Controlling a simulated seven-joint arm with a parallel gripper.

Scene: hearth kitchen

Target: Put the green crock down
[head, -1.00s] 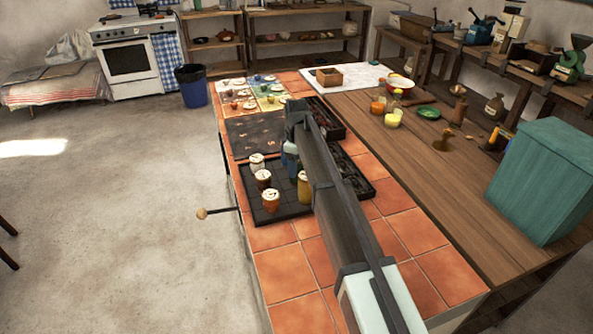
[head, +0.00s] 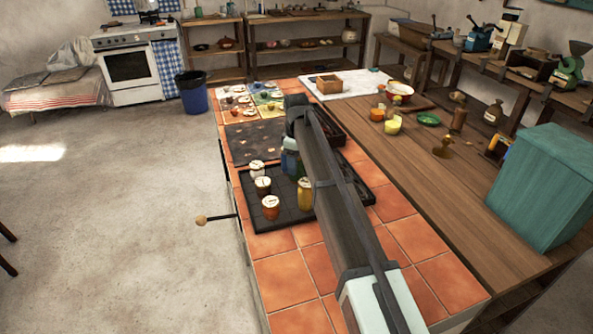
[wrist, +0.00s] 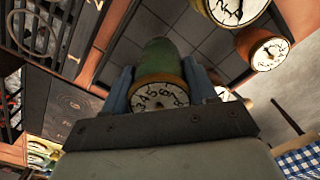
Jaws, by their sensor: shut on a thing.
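The green crock (wrist: 158,55) is between the two blue fingers of my gripper (wrist: 170,88) in the wrist view. Its green side and orange-brown rim show, with a pale numbered dial on the end facing the camera. My gripper is shut on it. Behind the crock is the dark, square-patterned tray (wrist: 205,40). I cannot tell whether the crock touches it. In the head view my gripper (head: 291,162) is low over the far part of the black tray (head: 285,217), and my arm hides much of that area.
Several dial-topped jars stand on the tray, including an amber jar (head: 304,195) near my arm and an orange jar (head: 270,207) at the left. A dark mat (head: 255,142) lies beyond. A teal bin (head: 543,187) stands at the right. Bare tiles (head: 282,278) lie in front.

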